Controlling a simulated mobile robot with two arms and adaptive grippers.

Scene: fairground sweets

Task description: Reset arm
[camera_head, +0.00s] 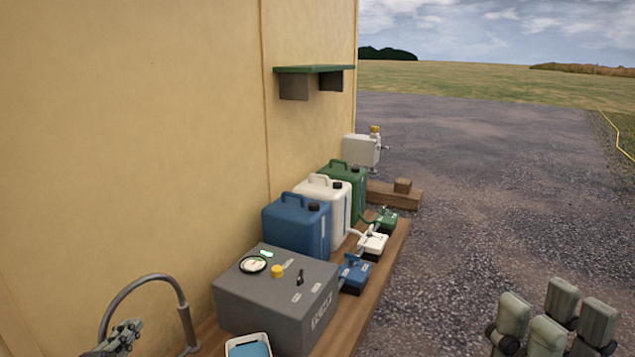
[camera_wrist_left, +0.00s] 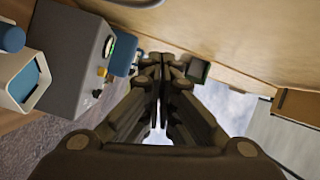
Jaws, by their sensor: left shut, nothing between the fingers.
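My left gripper (camera_head: 124,336) is at the lower left of the head view, mostly cut off by the bottom edge and close to a curved grey metal pipe. In the left wrist view my left gripper (camera_wrist_left: 161,64) has its fingers together with nothing between them. My right gripper (camera_head: 553,318) is at the lower right of the head view, over the gravel and apart from the bench. Its grey-green finger parts show, but whether its tips meet is not clear.
A wooden bench (camera_head: 385,262) along the tan wall carries a grey control box (camera_head: 245,300), blue (camera_head: 290,228), white (camera_head: 318,189) and green (camera_head: 334,172) jerrycans, and small coloured units. A blue-lined white tray (camera_head: 262,338) is in front. A green-topped shelf (camera_head: 315,69) juts from the wall.

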